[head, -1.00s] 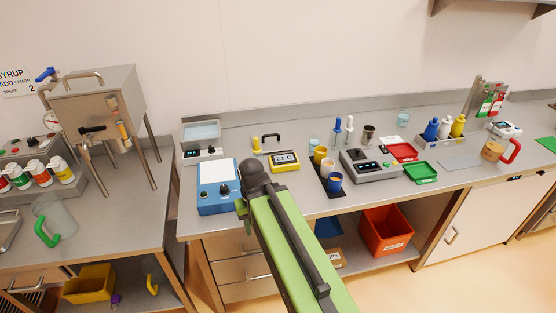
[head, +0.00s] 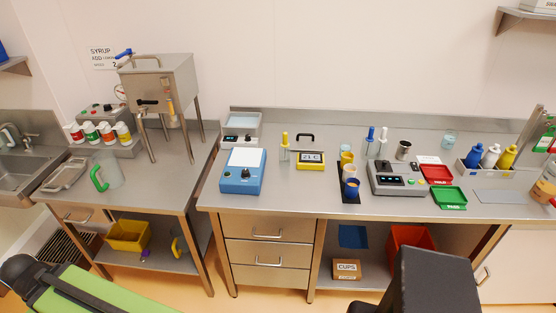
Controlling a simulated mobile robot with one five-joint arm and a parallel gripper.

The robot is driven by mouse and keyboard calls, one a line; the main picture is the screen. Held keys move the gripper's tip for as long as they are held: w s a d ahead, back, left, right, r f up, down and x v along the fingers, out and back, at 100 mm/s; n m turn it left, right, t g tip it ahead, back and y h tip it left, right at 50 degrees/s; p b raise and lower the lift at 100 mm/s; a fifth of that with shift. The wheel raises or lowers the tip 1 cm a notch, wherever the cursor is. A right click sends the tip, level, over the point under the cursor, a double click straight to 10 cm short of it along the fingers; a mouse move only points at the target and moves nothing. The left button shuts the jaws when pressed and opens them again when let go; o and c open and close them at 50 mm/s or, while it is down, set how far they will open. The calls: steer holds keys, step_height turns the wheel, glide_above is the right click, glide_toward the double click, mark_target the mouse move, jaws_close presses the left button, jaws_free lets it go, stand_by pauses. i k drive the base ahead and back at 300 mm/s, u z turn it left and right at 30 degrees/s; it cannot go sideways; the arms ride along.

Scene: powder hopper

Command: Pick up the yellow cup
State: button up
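The yellow cup (head: 347,157) stands in a row of cups on a narrow black mat (head: 345,197) near the middle of the long steel bench. A pale cream-yellow cup (head: 349,171) and a blue cup (head: 351,186) stand in front of it, close together and partly overlapping it in the picture. The fingers of my gripper do not show. A green link of my arm crosses the lower left corner, well away from the cups. A dark block at the bottom right is perhaps another part of mine.
A blue device (head: 243,180) and a yellow meter (head: 311,160) stand left of the cups. A grey device (head: 398,178) stands close on their right, with a red tray (head: 436,174) and a green tray (head: 449,198) beyond. Bare steel lies in front of the cups.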

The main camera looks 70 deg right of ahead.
mark_target(347, 161)
steer(key=u, duration=4.05)
steer(key=i, duration=0.1)
steer(key=z, duration=3)
steer(key=k, duration=2.65)
steer(key=z, duration=0.8)
steer(key=i, duration=1)
steer(key=u, duration=0.1)
